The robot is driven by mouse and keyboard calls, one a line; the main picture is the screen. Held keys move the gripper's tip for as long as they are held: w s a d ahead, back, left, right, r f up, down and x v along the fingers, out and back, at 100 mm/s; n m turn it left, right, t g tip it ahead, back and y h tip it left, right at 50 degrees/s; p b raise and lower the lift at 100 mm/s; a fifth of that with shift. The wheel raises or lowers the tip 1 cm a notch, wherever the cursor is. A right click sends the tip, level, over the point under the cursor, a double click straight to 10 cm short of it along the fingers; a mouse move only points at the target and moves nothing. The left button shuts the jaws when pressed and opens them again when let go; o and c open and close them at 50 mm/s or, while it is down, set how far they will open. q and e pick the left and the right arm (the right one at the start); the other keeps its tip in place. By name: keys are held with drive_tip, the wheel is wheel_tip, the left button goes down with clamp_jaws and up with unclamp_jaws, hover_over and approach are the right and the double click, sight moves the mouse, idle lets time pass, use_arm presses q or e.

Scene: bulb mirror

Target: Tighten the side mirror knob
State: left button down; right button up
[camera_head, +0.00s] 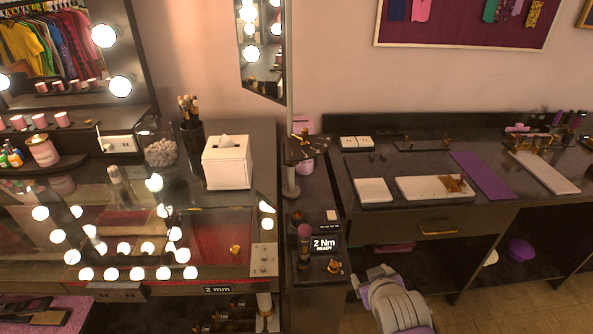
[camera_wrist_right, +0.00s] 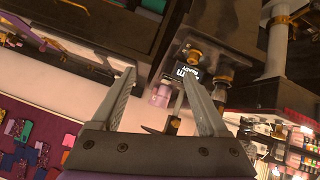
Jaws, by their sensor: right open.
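The side mirror (camera_head: 262,45) hangs at the top middle of the head view beside an upright pole. A gold knob (camera_head: 303,136) sits on a dark marked plate by this pole; I cannot tell for certain that it is the mirror's knob. Below it, a small display (camera_head: 325,244) reads "2 Nm READY", with another gold knob (camera_head: 334,266) in front and a pink-topped tool (camera_head: 305,233) beside it. In the right wrist view the display (camera_wrist_right: 188,72) appears upside down beyond my right gripper (camera_wrist_right: 158,92). That gripper is open, its fingers apart and empty. My left gripper is out of view.
A lit mirror vanity with a glass top (camera_head: 120,222) fills the left. A white tissue box (camera_head: 227,162) and a brush cup (camera_head: 192,135) stand near the pole. A dark counter (camera_head: 335,180) with trays (camera_head: 373,190) lies to the right.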

drive_tip(key=w+r+n+t+b, duration=0.1)
drive_tip(key=w+r+n+t, duration=0.15)
drive_tip(key=w, duration=0.85)
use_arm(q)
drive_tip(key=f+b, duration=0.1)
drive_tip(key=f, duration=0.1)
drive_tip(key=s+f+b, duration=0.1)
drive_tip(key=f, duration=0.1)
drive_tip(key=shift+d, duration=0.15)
use_arm(e)
drive_tip(key=w+a+n+t+y, duration=0.3)
drive_tip(key=w+a+n, duration=0.3)
drive_tip(key=w, duration=0.7)
drive_tip(key=w+a+r+n+t+y, duration=0.1)
drive_tip(key=w+a+n+t+y, duration=0.2)
drive_tip(key=w+a, duration=0.6)
drive_tip(key=w+n+y, duration=0.2)
drive_tip(key=w, duration=0.2)
drive_tip(key=shift+w+a+r+n+t, duration=0.15)
drive_tip(key=shift+w+a+n+t, duration=0.05)
drive_tip(key=shift+w+n+t, duration=0.15)
